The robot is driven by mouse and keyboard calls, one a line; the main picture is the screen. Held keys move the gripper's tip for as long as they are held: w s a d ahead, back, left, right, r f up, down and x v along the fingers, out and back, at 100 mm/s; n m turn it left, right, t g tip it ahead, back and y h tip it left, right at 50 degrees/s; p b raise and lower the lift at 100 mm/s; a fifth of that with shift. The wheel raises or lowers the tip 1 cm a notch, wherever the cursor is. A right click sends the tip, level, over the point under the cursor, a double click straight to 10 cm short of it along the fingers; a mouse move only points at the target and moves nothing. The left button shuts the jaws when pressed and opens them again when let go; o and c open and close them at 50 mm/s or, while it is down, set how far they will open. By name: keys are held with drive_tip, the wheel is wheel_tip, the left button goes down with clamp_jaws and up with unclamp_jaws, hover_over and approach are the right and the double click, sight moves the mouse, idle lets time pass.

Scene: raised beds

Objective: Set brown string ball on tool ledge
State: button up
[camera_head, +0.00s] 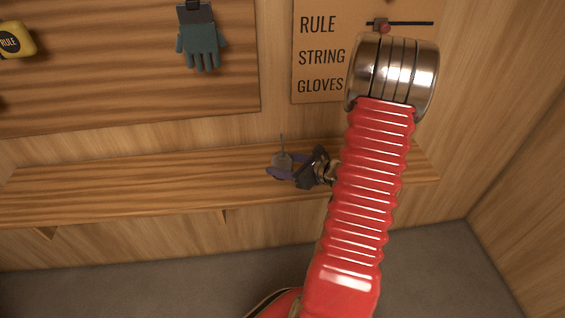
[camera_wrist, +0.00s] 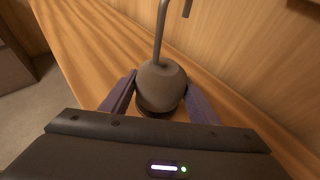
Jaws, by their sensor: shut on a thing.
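The brown string ball (camera_wrist: 162,88) is a round, dull brown thing with a thin hooked stem rising from its top. In the head view it (camera_head: 282,160) looks small and greyish. My gripper (camera_wrist: 158,80) is shut on it, with one purple finger on each side; the gripper also shows in the head view (camera_head: 280,170). The tool ledge (camera_head: 130,178) is a long wooden shelf along the wall. The ball is over the ledge's right part. I cannot tell whether it touches the ledge. My red arm hides part of the ledge's right end.
A yellow rule (camera_head: 15,40) and a teal glove (camera_head: 201,45) hang on the wooden board (camera_head: 110,70) above. A sign (camera_head: 318,75) reads RULE, STRING, GLOVES; a red-tipped peg (camera_head: 384,27) is by it. The ledge's left and middle are clear.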

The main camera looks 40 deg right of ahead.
drive_tip(key=shift+f, duration=0.2)
drive_tip(key=o, duration=1.1)
drive_tip(key=shift+r, duration=0.1)
drive_tip(key=shift+r, duration=0.15)
drive_tip(key=v, duration=1.2)
drive_tip(key=shift+a, duration=0.1)
drive_tip(key=shift+a, duration=0.1)
